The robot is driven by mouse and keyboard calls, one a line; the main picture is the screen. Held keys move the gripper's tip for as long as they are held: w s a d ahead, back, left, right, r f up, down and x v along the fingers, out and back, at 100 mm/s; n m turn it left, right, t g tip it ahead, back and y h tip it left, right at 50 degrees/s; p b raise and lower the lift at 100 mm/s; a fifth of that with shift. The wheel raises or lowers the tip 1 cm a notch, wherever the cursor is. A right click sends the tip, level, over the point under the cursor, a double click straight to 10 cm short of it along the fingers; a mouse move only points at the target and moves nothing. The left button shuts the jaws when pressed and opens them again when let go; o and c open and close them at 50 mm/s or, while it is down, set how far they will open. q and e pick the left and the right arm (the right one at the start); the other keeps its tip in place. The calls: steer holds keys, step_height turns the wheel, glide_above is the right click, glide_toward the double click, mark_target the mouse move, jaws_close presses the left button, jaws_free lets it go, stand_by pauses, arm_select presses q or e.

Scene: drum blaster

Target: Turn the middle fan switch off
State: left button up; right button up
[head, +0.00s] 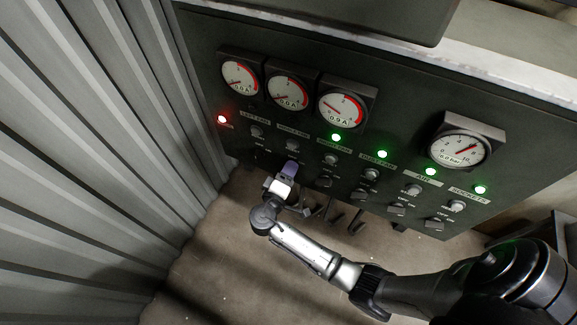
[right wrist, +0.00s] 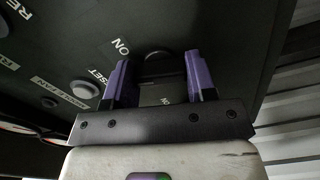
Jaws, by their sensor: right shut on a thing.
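The dark control panel (head: 350,180) fills the middle of the head view. The middle fan label (head: 293,131) is on it; it also shows in the right wrist view (right wrist: 60,91). A small lamp beside that label (right wrist: 48,102) looks dark. Below the label is a round reset button (right wrist: 84,89). My right gripper (head: 291,167) is at the switch below this button. In the wrist view its purple fingers (right wrist: 160,82) stand on both sides of the dark middle fan switch (right wrist: 157,95), shut on it. The switch's exact position is partly hidden. My left gripper is not in view.
Similar switches sit close to the right, including the right fan's (head: 323,182). Gauges (head: 342,107) line the panel's top. A red lamp (head: 222,119) and several green lamps (head: 382,154) are lit. A corrugated wall (head: 90,130) stands at left. The floor below is mostly clear.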

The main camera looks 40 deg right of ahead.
steer(key=shift+r+n+p, duration=0.1)
steer(key=shift+n+p, duration=0.9)
steer(key=shift+n, duration=0.4)
steer(key=o, duration=0.9)
steer(key=shift+o, duration=0.2)
steer(key=v, duration=1.3)
steer(key=shift+s+a, duration=0.15)
steer(key=shift+a, duration=0.2)
